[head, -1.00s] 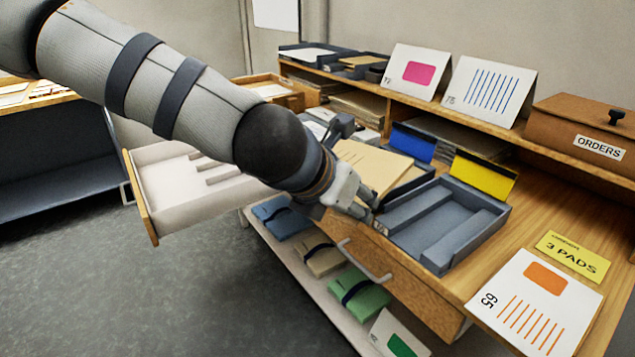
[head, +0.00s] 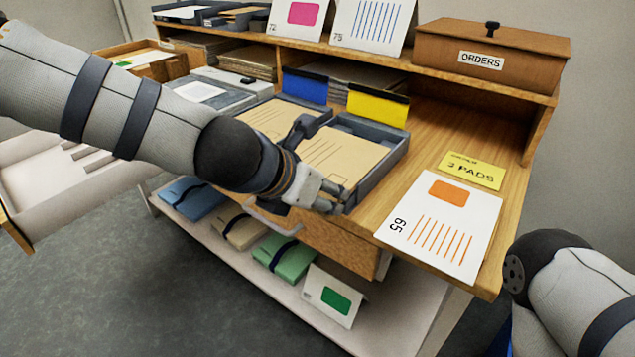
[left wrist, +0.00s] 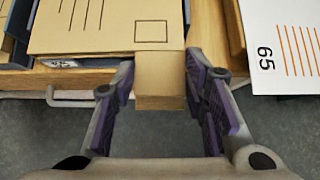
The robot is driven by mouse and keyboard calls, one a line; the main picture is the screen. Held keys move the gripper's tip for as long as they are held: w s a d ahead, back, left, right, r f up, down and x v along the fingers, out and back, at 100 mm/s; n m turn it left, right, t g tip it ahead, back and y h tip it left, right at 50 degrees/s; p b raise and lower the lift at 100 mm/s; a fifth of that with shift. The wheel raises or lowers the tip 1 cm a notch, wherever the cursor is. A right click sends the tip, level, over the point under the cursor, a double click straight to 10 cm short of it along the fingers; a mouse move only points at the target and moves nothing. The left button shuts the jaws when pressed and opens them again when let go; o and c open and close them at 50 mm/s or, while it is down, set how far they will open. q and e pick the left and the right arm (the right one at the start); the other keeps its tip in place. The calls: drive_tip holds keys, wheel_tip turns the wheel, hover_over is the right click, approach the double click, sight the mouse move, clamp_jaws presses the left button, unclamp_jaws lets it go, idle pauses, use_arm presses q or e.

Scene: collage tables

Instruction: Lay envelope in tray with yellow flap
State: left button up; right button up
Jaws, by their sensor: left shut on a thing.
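A tan envelope (head: 345,150) lies over the grey tray with the yellow flap (head: 395,155), covering most of its floor. The yellow flap (head: 377,106) stands upright at the tray's back. My left gripper (head: 326,190) is at the tray's front edge, shut on the envelope's near end. In the left wrist view the envelope (left wrist: 110,25) extends away from the gripper (left wrist: 162,88), with a narrow tan part between the fingers. I cannot tell whether the envelope rests flat on the tray floor. My right gripper is out of view.
A tray with a blue flap (head: 305,88), left of the yellow one, holds another tan envelope (head: 272,118). A white card marked 65 (head: 440,225) and a yellow label (head: 472,170) lie to the right. An open drawer (head: 70,185) juts out at left.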

use_arm(q)
drive_tip(key=o, duration=1.1)
drive_tip(key=shift+o, duration=0.2)
drive_tip(key=v, duration=1.2)
